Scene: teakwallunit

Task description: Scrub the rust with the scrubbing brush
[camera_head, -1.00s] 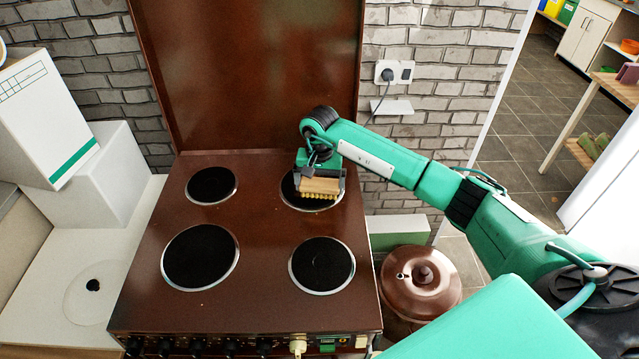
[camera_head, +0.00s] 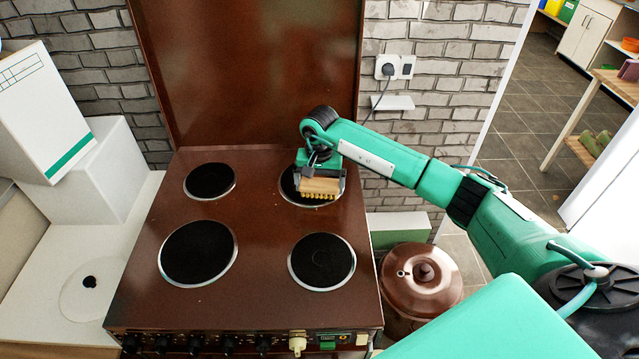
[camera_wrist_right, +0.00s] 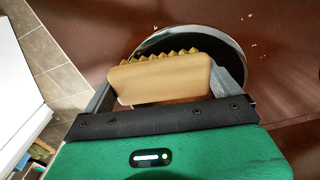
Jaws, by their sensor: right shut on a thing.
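The scrubbing brush (camera_head: 320,187) has a pale wooden block and yellow bristles. My right gripper (camera_head: 321,180) is shut on its block and holds it over the back right burner (camera_head: 291,188), bristles toward the burner. In the right wrist view the brush (camera_wrist_right: 160,80) sits between the two fingers (camera_wrist_right: 165,88), with the dark burner and its metal rim (camera_wrist_right: 222,42) behind it. I cannot tell whether the bristles touch the surface. The brown stove top (camera_head: 265,215) shows small pale flecks near the burner in the wrist view; I cannot clearly make out rust. My left gripper is out of view.
Three other burners, back left (camera_head: 209,181), front left (camera_head: 198,252) and front right (camera_head: 322,262), are clear. The raised brown lid (camera_head: 245,75) stands behind. A round brown lidded pot (camera_head: 421,280) is right of the stove. White boxes (camera_head: 85,180) stand at left.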

